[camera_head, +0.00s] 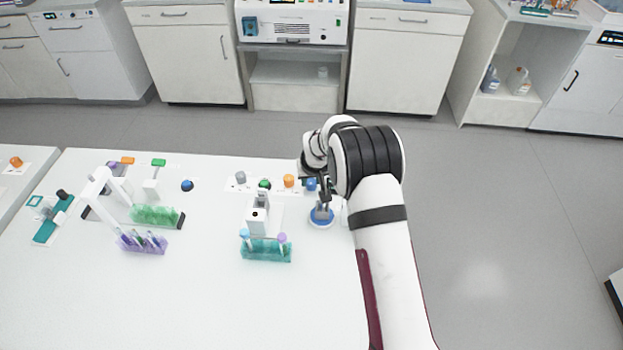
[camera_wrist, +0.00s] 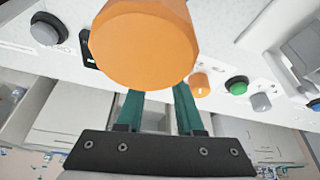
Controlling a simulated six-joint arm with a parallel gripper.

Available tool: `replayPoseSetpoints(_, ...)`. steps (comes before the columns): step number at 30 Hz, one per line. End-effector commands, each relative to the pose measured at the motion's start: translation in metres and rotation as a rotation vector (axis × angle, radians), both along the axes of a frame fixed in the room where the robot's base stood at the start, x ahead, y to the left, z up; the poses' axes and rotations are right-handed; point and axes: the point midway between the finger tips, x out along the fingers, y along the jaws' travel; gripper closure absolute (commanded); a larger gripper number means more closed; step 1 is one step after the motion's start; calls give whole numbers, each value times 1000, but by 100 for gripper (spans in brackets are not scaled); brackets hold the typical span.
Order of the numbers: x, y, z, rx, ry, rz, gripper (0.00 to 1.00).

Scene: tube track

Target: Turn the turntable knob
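A large orange round knob (camera_wrist: 145,45) fills the top middle of the wrist view, close to the camera. It covers the tips of my gripper's teal fingers. The visible parts of the fingers stand apart with a gap between them. Whether they touch or grip anything is hidden. In the head view my gripper (camera_head: 326,196) points down over a round blue disc (camera_head: 321,220) near the right end of the table. My arm hides the area to its right. I cannot match the large orange knob to anything in the head view.
A teal tube rack (camera_head: 267,252) stands front left of the disc. A purple rack (camera_head: 143,246) is farther left. The front table is clear.

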Motion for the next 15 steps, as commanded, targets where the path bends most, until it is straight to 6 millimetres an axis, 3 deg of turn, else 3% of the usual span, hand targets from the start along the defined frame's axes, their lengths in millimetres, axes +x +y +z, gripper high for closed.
replayPoseSetpoints(1,0,1,0,1,0,0,82)
replayPoseSetpoints(4,0,1,0,1,0,0,100)
replayPoseSetpoints(15,0,1,0,1,0,-30,100)
